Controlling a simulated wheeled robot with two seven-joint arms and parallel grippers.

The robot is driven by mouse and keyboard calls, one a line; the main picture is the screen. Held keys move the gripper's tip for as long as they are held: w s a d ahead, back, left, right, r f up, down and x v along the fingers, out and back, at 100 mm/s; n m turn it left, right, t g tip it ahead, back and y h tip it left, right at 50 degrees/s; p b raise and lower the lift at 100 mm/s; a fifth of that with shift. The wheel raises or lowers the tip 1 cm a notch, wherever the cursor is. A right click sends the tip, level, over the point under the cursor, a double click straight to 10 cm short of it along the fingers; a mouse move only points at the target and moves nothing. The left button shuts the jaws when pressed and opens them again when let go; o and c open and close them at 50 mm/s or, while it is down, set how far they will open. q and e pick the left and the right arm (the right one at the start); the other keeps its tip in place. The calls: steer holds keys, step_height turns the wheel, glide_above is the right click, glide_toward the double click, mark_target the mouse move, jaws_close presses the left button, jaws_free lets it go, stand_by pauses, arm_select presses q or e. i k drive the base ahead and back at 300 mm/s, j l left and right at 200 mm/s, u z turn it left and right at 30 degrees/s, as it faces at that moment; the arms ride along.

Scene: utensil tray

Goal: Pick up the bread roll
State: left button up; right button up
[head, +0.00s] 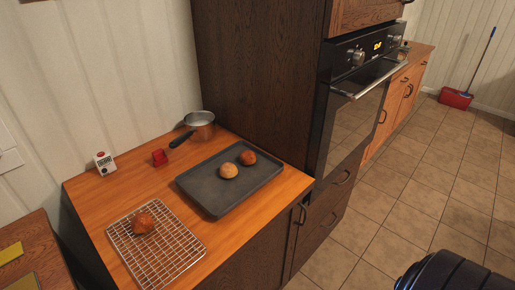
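A pale, round bread roll (229,170) sits on a dark baking tray (212,196) on the wooden counter. A smaller, darker brown roll (248,158) is beside it on the tray, up and to the right. Another brown roll (143,223) sits on a wire cooling rack (172,254) at the front left of the counter. Neither of my grippers shows in the head view.
A saucepan (201,125) with a dark handle stands behind the tray, near a small red object (160,157) and a white timer-like box (104,163). A tall dark cabinet with an oven (355,110) borders the counter's right. Tiled floor is open at right.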

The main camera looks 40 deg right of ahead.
mark_target(247, 158)
steer(key=z, duration=1.05)
